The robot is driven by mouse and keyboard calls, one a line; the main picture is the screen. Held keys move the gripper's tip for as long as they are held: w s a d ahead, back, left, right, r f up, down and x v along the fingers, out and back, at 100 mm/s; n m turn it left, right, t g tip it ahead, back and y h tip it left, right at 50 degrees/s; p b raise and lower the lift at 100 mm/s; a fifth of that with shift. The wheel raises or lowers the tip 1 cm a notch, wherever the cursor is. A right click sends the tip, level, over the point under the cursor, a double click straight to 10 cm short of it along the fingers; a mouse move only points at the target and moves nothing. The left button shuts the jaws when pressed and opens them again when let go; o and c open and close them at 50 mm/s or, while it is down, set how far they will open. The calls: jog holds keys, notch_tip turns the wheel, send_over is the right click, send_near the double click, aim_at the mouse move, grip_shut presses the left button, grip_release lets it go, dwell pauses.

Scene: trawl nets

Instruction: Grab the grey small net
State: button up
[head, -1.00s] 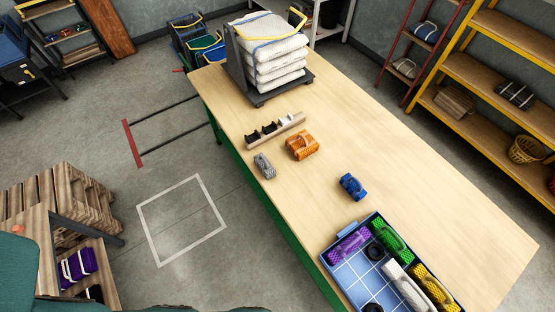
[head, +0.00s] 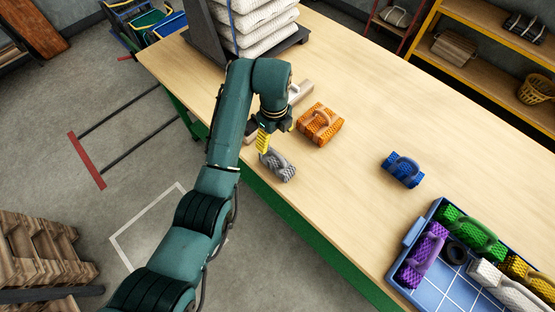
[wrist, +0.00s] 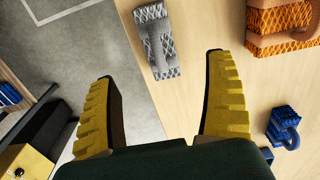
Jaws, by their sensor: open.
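The grey small net (head: 278,166) is a small mesh bundle with a grey loop handle, lying on the wooden table (head: 345,70) near its left edge. My gripper (head: 263,143) is above the table, close beside the net in the head view. In the wrist view the grey net (wrist: 157,43) lies beyond the fingertips, between their lines. My gripper (wrist: 163,72) is open, with two yellow ridged fingers spread wide and nothing between them. Touching contact with the net does not show.
An orange net (head: 320,125) lies right of the grey one, and a blue net (head: 402,169) farther right. A blue crate (head: 408,238) holds purple, green, yellow and white nets. White sacks (head: 255,22) stand at the back.

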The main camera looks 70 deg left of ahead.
aim_at(277, 161)
notch_tip(277, 161, down, 10)
jog(key=shift+d+f+b, duration=0.1)
jog(key=shift+b, duration=0.85)
jog(key=f, duration=0.2)
jog(key=d+f+b, duration=0.1)
jog(key=f, duration=0.1)
jog(key=shift+d+f, duration=0.2)
jog(key=shift+f, duration=0.45)
jog(key=shift+a, duration=0.1)
jog(key=c, duration=1.3)
